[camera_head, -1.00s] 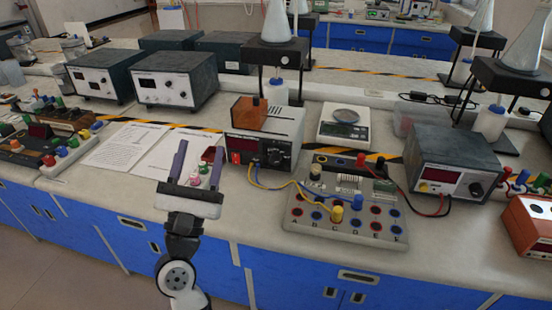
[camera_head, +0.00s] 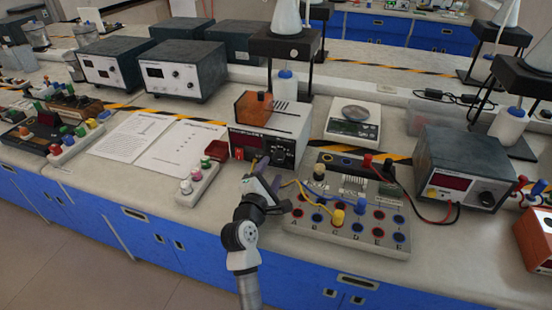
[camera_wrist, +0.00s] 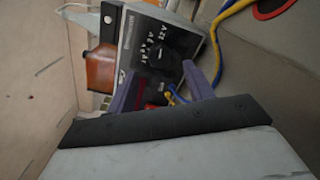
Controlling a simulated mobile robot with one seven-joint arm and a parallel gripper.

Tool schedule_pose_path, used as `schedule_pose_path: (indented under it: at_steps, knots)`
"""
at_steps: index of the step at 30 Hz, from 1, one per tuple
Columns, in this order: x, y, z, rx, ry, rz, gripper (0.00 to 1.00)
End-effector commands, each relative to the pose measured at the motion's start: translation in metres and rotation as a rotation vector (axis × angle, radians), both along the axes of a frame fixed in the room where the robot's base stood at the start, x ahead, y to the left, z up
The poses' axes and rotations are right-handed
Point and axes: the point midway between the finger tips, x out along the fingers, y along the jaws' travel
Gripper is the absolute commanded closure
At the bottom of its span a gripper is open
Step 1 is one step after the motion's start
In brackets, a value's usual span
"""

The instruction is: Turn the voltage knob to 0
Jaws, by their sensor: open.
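The power supply (camera_head: 265,125) is a pale box with a dark front panel and a red display. Its black voltage knob (camera_head: 281,152) is at the right of that panel. In the wrist view the knob (camera_wrist: 163,56) shows beyond my fingers, beside white scale marks and a 12 V label; its exact setting is too small to read. My gripper (camera_head: 268,172) is open, with purple fingers, in front of the panel's lower part. In the wrist view the gripper (camera_wrist: 163,84) has its fingers apart, with nothing clearly between them and the knob a little farther off.
A terminal board (camera_head: 347,230) with yellow and blue wires lies right of my gripper. A small rack of knobbed pieces (camera_head: 198,186) stands to the left. An orange-brown block (camera_head: 253,107) sits on the supply. Another supply (camera_head: 462,170) is at the right.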

Motion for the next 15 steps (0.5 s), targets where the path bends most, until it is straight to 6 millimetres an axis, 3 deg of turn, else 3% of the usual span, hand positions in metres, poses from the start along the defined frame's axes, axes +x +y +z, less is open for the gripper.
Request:
schedule_pose_path:
  at_steps: [6,15]
  knots:
    - [0.035,-0.012,0.002,-0.002,-0.001,0.0,0.48]
    - [0.05,-0.016,0.0,-0.001,0.001,0.001,0.48]
